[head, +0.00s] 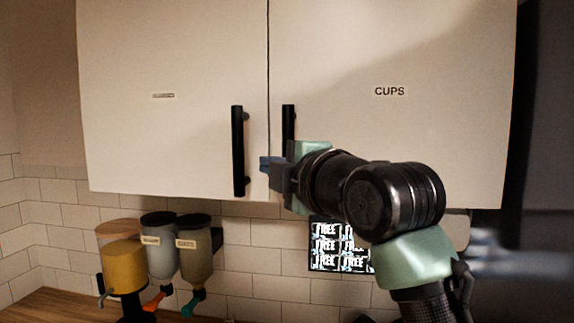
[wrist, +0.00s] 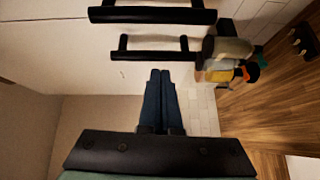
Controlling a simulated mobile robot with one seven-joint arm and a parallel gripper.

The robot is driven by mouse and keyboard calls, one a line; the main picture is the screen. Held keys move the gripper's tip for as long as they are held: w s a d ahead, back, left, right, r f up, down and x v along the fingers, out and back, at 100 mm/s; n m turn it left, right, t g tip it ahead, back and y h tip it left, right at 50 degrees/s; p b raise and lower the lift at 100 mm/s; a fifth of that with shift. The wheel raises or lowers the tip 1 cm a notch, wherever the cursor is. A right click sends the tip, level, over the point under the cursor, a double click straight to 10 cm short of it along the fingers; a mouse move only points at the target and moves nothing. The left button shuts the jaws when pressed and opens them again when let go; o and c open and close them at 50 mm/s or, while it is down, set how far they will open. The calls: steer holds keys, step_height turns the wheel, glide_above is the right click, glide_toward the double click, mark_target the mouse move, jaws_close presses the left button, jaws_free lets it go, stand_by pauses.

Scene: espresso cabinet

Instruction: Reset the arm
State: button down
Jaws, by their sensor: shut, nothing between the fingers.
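My gripper (head: 265,163) is raised in front of the white wall cabinet, near the lower ends of its two black handles. In the wrist view my gripper's blue fingers (wrist: 160,76) lie side by side, shut and empty. The left cabinet door (head: 165,60) and the right door labelled CUPS (head: 390,50) both look closed. The left handle (head: 238,150) shows whole; the right handle (head: 288,125) is partly hidden by my arm. In the wrist view the fingertips lie close below one handle (wrist: 155,54) in the picture; I cannot tell whether they touch it.
Several dispensers, one with a yellow body (head: 124,262) and one grey-green (head: 197,262), stand below the cabinet at left. A wooden counter (head: 45,303) runs beneath them. A dark sign reading FREE (head: 325,262) is on the tiled wall behind my arm. A dark panel (head: 550,120) stands at right.

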steer(key=s+a+r+m+t, duration=0.1)
steer(key=s+r+m+t, duration=0.5)
steer(key=s+m, duration=0.4)
steer(key=s+d+r+m+t+h, duration=0.1)
steer(key=s+d+m+t+h, duration=0.2)
steer(key=s+m, duration=0.3)
steer(key=s+d+r+m+t+h, duration=0.1)
steer(key=s+d+m+t+h, duration=0.2)
steer(key=s+m+h, duration=0.3)
steer(key=shift+s+d+m, duration=0.5)
steer(key=shift+m, duration=0.3)
steer(key=shift+f, duration=0.1)
